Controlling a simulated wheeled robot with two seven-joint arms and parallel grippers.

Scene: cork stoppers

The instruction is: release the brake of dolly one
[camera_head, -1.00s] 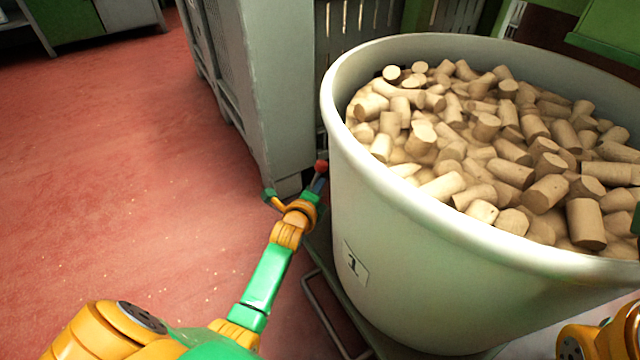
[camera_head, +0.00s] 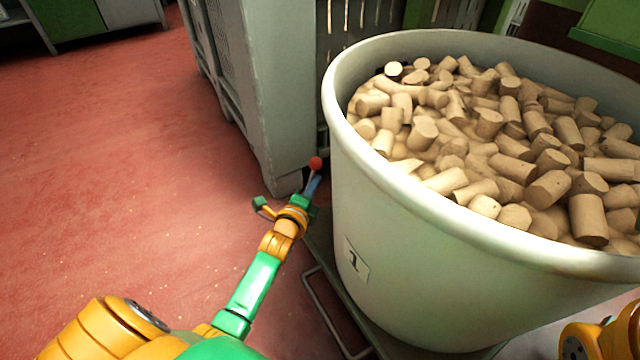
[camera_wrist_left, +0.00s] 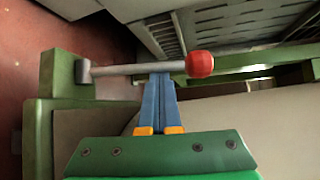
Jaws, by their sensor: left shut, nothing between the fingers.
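The brake lever (camera_wrist_left: 135,69) is a grey rod with a red knob (camera_wrist_left: 201,64). In the left wrist view it runs across from a green bracket (camera_wrist_left: 62,82) at the left. The red knob also shows in the head view (camera_head: 316,163), beside the tub. My left gripper (camera_head: 313,184) is at the lever just below the knob. Its blue fingers (camera_wrist_left: 160,82) are shut together with nothing between them, their tips at the rod, seemingly against it. The tub labelled 1 (camera_head: 358,262) stands on the dolly (camera_head: 322,312), which is mostly hidden beneath it.
The white tub (camera_head: 420,250) is full of corks (camera_head: 500,150). A grey crate (camera_head: 265,90) stands close behind the lever. The red floor (camera_head: 120,170) to the left is clear. Part of my right arm shows at the lower right, its gripper out of view.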

